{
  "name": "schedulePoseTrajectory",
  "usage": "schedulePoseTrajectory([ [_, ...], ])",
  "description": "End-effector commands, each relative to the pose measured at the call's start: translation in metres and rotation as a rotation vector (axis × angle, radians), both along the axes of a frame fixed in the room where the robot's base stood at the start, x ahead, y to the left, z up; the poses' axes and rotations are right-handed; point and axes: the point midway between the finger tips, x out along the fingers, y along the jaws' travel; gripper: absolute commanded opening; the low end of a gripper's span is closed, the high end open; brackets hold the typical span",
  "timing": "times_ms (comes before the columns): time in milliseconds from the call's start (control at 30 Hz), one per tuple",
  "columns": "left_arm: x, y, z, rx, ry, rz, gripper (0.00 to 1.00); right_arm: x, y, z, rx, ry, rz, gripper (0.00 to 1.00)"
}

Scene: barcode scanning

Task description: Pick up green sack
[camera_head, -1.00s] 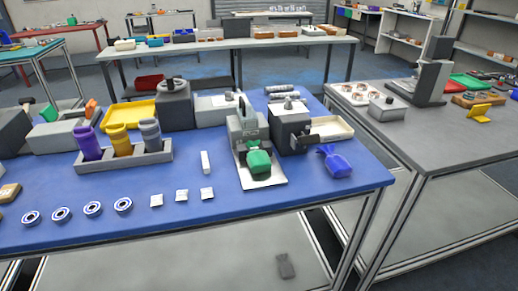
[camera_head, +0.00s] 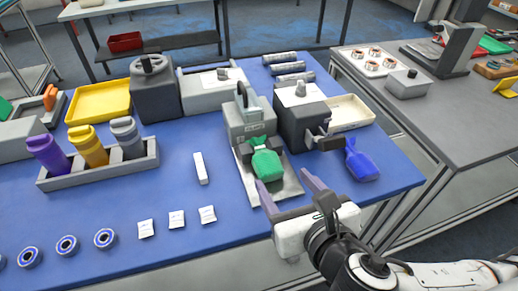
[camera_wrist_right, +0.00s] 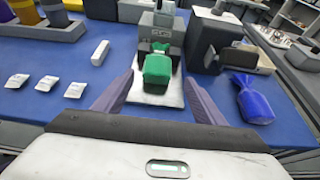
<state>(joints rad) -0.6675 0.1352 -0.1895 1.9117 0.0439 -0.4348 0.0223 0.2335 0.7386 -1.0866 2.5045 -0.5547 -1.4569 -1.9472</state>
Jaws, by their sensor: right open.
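The green sack (camera_head: 267,163) lies on a light plate (camera_head: 290,188) in front of a grey scanner-like device (camera_head: 247,122) on the blue table. It also shows in the right wrist view (camera_wrist_right: 158,69), centred ahead between the fingers. My right gripper (camera_head: 285,183) is open and empty, with its two purple-grey fingers pointing at the sack from the near side. The fingers appear short of the sack, and I see no contact. In the right wrist view the right gripper (camera_wrist_right: 158,98) has its fingers spread wide on both sides. My left gripper is not in view.
A blue sack (camera_head: 361,163) lies to the right of the plate, near a dark device (camera_head: 302,124). A small white block (camera_head: 200,168) and several white packets (camera_head: 177,219) lie to the left. A rack (camera_head: 98,170) holds coloured bottles.

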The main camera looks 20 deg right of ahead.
Motion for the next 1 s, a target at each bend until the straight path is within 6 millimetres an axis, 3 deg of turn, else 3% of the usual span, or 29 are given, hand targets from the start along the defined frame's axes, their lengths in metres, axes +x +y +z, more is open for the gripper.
schedulePoseTrajectory([
  [100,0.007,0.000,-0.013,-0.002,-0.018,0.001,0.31,0.008,0.000,-0.009,-0.007,-0.005,0.001,0.64],
  [300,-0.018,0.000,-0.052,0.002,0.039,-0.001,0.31,0.026,0.001,-0.015,-0.006,-0.002,0.003,0.64],
  [467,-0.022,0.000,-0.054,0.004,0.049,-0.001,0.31,0.042,0.002,-0.019,-0.007,0.000,0.002,0.64],
  [1000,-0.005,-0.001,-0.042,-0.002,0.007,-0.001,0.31,0.093,0.008,-0.041,-0.004,0.002,0.003,0.64],
])
